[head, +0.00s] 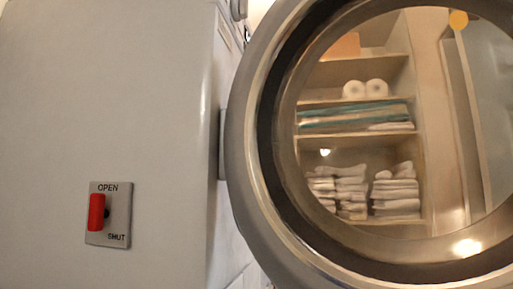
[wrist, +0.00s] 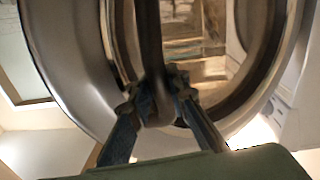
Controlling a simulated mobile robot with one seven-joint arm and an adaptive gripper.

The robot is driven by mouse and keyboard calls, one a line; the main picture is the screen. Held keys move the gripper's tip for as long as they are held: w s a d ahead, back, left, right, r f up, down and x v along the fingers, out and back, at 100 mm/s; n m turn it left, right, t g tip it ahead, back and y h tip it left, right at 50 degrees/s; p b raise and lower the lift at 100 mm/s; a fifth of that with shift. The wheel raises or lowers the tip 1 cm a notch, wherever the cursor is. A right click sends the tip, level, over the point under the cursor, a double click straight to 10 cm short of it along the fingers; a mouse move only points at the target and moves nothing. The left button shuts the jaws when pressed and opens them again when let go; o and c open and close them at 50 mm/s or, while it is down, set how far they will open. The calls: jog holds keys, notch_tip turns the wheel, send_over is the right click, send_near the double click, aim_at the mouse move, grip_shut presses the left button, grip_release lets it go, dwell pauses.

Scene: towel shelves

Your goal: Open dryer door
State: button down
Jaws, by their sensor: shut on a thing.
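The round dryer door (head: 240,150), with a grey rim, dark inner ring and large glass, fills the right of the head view. It stands swung out past the right edge of the grey dryer panel (head: 150,70), joined to it at a hinge block on its left. In the wrist view the door's rim (wrist: 62,50) curves around my gripper (wrist: 160,90). The gripper's two fingers are shut on a dark upright bar (wrist: 150,40) in front of the glass, which looks like the door handle. My gripper is out of the head view.
A red switch (head: 96,211) sits on a plate marked OPEN and SHUT on the panel, with the red part at the left. Shelves with folded white towels (head: 340,190), teal towels (head: 355,115) and two rolls show in the glass.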

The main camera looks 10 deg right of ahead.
jog(key=c, duration=2.1)
grip_release()
jog(key=shift+s, duration=0.15)
jog(key=v, duration=1.2)
